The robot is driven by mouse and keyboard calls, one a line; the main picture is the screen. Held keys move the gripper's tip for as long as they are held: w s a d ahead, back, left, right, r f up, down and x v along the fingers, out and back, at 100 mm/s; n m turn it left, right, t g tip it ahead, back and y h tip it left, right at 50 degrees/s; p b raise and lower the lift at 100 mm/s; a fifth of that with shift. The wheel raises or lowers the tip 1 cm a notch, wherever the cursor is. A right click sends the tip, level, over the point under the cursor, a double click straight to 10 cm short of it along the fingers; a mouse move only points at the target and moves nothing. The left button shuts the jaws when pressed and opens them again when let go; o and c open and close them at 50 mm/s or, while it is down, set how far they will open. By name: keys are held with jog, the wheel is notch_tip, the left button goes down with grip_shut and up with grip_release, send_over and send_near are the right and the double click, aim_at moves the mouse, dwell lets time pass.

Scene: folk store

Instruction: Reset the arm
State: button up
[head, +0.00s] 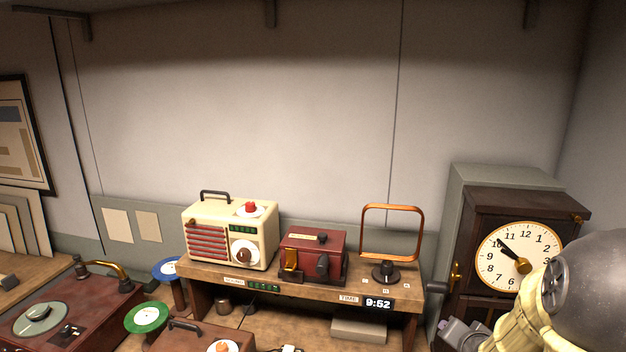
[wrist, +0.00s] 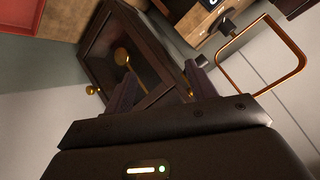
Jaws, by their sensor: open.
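My gripper (wrist: 162,84) is open, with its two dark fingers apart and nothing between them in the wrist view. In the head view the gripper (head: 462,333) is at the bottom right, in front of the lower part of a dark wooden clock (head: 520,257). My cream arm comes in from the right and hides part of the clock's lower right. In the wrist view the fingers point toward the dark wooden case (wrist: 150,92), which holds a round brass piece. Whether they touch the case I cannot tell.
A wooden shelf (head: 338,291) carries a cream radio (head: 228,232), a red box (head: 313,256) and a copper loop stand (head: 392,258). The loop is also near the gripper in the wrist view (wrist: 302,62). A time display (head: 378,303) reads 9:52. A record player (head: 65,312) is at the left.

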jog(key=s+a+f+n+g+b, duration=0.1)
jog(key=s+a+f+n+g, duration=0.1)
jog(key=s+a+n, duration=0.1)
jog(key=s+a+f+n+g+y+b, duration=0.1)
jog(key=s+a+f+n+g, duration=0.2)
jog(key=s+a, duration=0.3)
jog(key=s+a+f+n+g+y+b, duration=0.1)
jog(key=s+a+f+n+g+b, duration=0.1)
jog(key=s+a, duration=0.3)
jog(key=a+n, duration=0.1)
jog(key=a, duration=0.2)
jog(key=shift+f+g, duration=0.35)
jog(key=shift+g, duration=0.05)
jog(key=shift+w+d, duration=0.1)
jog(key=shift+w, duration=0.05)
